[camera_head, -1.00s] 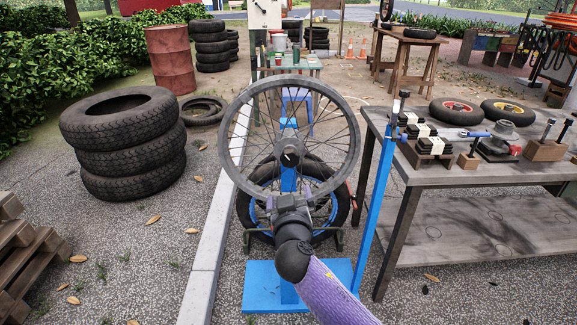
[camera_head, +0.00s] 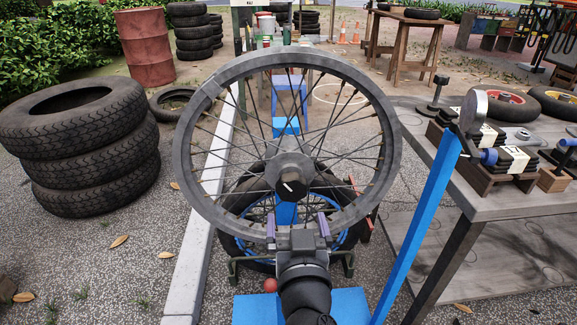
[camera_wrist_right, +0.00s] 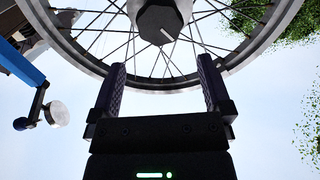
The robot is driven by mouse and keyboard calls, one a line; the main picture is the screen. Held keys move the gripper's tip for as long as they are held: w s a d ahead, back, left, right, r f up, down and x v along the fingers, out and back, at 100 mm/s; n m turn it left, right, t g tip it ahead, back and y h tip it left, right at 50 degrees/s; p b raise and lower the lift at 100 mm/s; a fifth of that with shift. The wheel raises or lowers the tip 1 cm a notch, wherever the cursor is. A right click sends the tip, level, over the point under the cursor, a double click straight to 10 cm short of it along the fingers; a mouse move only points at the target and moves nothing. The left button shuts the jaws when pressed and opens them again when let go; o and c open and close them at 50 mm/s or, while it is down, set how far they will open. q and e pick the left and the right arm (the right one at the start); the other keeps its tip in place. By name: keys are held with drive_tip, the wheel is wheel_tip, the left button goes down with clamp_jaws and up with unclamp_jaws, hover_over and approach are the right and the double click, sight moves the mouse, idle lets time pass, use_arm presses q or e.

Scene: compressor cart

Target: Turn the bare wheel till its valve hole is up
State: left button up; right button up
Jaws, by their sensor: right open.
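The bare wheel (camera_head: 290,168), a grey spoked rim with a dark hub cap bearing a white line, stands upright on a blue stand (camera_head: 345,305). It fills the top of the right wrist view (camera_wrist_right: 160,20). I cannot make out the valve hole for certain; a lighter seam shows on the rim's upper left. My right gripper (camera_head: 298,226) is open at the bottom of the rim. Its two purple-padded fingers (camera_wrist_right: 161,75) point up toward the hub, apart, with nothing held between them. Whether they touch the rim is unclear. My left gripper is out of view.
A blue slanted post (camera_head: 425,220) with a rounded metal head rises right of the wheel, by the grey workbench (camera_head: 465,188) with blocks and tools. A tyred wheel (camera_head: 240,245) is behind the bare wheel. Stacked tyres (camera_head: 90,155) stand left beyond a pale kerb (camera_head: 197,260).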

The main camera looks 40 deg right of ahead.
sight(292, 190)
drive_tip(key=b+x, duration=0.2)
drive_tip(key=x, duration=0.6)
drive_tip(key=shift+w+d+f, duration=0.1)
drive_tip(key=shift+w, duration=0.2)
drive_tip(key=shift+w+d, duration=0.15)
drive_tip(key=shift+w, duration=0.1)
drive_tip(key=shift+w+d, duration=0.1)
drive_tip(key=shift+w, duration=0.05)
drive_tip(key=shift+c, duration=0.3)
drive_tip(key=c, duration=1.2)
clamp_jaws()
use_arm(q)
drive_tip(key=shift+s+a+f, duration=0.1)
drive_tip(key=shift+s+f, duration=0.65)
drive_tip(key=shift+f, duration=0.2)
